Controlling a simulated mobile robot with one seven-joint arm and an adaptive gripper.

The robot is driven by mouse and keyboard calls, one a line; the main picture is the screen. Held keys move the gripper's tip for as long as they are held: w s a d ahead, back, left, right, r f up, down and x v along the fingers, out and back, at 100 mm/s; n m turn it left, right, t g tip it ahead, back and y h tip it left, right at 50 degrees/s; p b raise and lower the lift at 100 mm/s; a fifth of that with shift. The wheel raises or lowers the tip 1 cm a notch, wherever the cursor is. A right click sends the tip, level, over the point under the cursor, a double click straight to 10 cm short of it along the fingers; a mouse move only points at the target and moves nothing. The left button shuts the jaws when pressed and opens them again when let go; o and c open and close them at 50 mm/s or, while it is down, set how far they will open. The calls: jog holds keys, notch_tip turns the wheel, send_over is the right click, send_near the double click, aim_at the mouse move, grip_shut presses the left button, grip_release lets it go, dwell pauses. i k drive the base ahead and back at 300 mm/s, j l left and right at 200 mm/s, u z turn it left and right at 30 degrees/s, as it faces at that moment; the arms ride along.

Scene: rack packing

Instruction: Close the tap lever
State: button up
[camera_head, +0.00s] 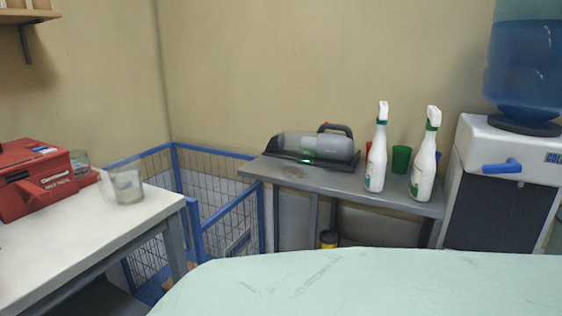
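A blue tap lever (502,166) sticks out of the white front of the water cooler (476,138) at the right. It points to the left and lies about level, tilted slightly. The cooler carries a large blue water bottle (524,72) on top and has a dark recess (490,213) below the tap. One picture does not show whether the lever is open or closed, and no stream of water is visible. My gripper is not in view.
A pale green surface (350,285) fills the front. A grey table (400,200) left of the cooler holds white spray bottles (425,165), cups (401,159) and a handheld vacuum (315,146). A blue wire crate (220,210) and white table (75,235) stand left.

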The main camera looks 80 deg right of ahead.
aim_at(511, 166)
jog(key=k+l+z, duration=0.1)
jog(key=z, duration=2.95)
